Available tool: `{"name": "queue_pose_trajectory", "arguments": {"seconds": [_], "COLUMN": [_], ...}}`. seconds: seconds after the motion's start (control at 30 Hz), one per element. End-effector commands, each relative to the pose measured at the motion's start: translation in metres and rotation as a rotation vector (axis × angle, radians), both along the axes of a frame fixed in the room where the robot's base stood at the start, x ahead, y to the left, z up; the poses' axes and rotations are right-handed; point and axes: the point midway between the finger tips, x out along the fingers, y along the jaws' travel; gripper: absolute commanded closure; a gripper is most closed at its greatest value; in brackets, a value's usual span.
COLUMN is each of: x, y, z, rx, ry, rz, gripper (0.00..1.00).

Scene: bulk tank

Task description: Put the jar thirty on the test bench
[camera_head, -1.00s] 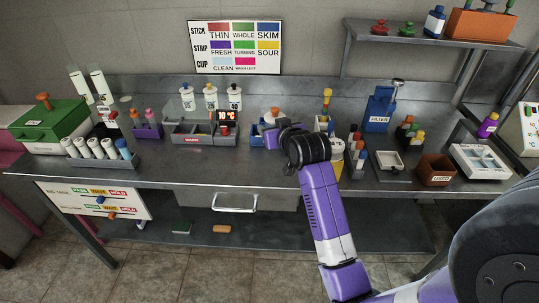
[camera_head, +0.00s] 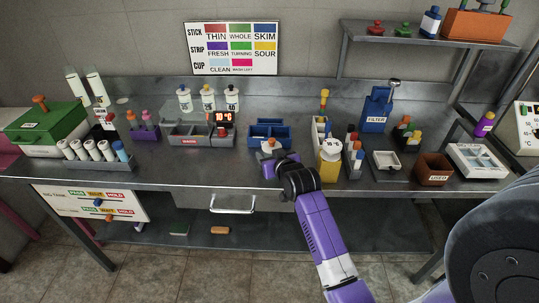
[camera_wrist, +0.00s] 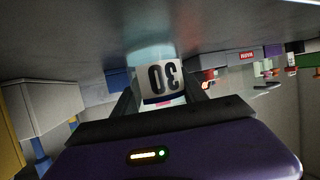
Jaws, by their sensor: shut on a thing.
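The jar thirty (camera_wrist: 160,78) is between my fingers in the wrist view, with its "30" label upside down in the picture. In the head view the jar (camera_head: 269,145) shows its orange top just in front of a blue rack. My gripper (camera_head: 271,156) is shut on the jar, and the gripper hides its lower part. The grey steel bench (camera_head: 190,180) lies under it. I cannot tell whether the jar's base touches the bench top.
The blue rack (camera_head: 269,129) stands right behind the jar. A yellow-and-white container (camera_head: 329,158) stands close to the right of my arm. A grey tray with a red display (camera_head: 224,117) is to the left. The bench front left of my gripper is clear.

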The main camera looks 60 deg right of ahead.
Motion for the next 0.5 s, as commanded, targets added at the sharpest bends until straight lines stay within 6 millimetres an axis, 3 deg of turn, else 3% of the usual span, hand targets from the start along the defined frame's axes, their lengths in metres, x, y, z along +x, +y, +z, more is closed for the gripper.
{"name": "queue_pose_trajectory", "arguments": {"seconds": [0.2, 0.23, 0.3, 0.33, 0.5], "x": [0.0002, 0.0000, 0.0000, 0.0000, -0.0001], "y": [-0.0002, -0.0002, -0.0001, -0.0001, -0.0001], "z": [-0.0033, -0.0029, -0.0027, -0.0027, -0.0026], "rx": [-0.001, 0.000, 0.000, 0.001, 0.000], "ry": [-0.001, 0.000, 0.000, 0.001, 0.000], "rz": [0.000, 0.000, 0.000, 0.000, 0.000], "gripper": [1.00, 0.44, 0.30, 0.28, 0.28]}}
